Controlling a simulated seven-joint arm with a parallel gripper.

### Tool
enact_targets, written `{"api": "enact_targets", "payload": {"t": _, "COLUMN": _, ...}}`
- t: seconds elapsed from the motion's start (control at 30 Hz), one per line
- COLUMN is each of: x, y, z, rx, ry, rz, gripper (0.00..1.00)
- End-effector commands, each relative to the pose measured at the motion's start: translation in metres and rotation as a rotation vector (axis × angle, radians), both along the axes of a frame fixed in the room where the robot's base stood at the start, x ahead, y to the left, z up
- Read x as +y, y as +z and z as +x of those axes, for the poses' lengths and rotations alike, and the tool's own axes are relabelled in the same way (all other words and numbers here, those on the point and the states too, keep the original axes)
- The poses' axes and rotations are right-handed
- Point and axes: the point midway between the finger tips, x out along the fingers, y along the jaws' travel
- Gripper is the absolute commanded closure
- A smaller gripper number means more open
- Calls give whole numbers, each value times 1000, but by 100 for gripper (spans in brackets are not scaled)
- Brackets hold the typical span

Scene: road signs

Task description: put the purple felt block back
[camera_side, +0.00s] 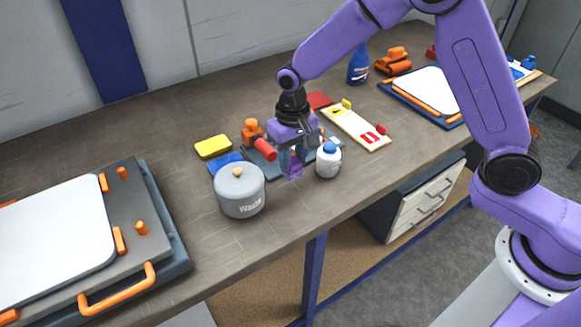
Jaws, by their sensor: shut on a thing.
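The purple felt block (292,170) is small and partly hidden between the fingers of my gripper (291,163). My gripper points down and is shut on it, above the table near the front middle. I cannot tell whether the block touches the surface below. A yellow felt block (213,147) and a blue one (227,163) lie to the left. A red block (319,100) lies behind my gripper. A dark blue-grey tray or mat (262,164) shows partly under and beside my gripper.
A grey lidded waste pot (240,193) stands left of my gripper, a white bottle with a blue cap (328,162) close on its right. An orange-red tool (259,142) is just left. A cream board (353,128) lies behind right. The table's front left-middle is clear.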

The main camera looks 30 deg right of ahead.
Motion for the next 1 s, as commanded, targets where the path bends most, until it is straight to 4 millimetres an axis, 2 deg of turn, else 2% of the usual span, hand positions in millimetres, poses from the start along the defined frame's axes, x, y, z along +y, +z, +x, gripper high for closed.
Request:
{"api": "enact_targets", "payload": {"t": 0.13, "x": 3, "y": -11, "z": 6, "rx": 2, "ry": 0, "rz": -1, "gripper": 89}}
{"api": "enact_targets", "payload": {"t": 0.33, "x": 2, "y": -35, "z": 5, "rx": 2, "ry": 0, "rz": -1, "gripper": 89}}
{"api": "enact_targets", "payload": {"t": 0.77, "x": 2, "y": -40, "z": 5, "rx": 0, "ry": 0, "rz": 0, "gripper": 89}}
{"api": "enact_targets", "payload": {"t": 0.8, "x": 2, "y": -40, "z": 5, "rx": 0, "ry": 0, "rz": 0, "gripper": 58}}
{"api": "enact_targets", "payload": {"t": 0.87, "x": 2, "y": -40, "z": 5, "rx": 0, "ry": 0, "rz": 0, "gripper": 40}}
{"api": "enact_targets", "payload": {"t": 1.0, "x": 2, "y": -40, "z": 5, "rx": 0, "ry": 0, "rz": 0, "gripper": 40}}
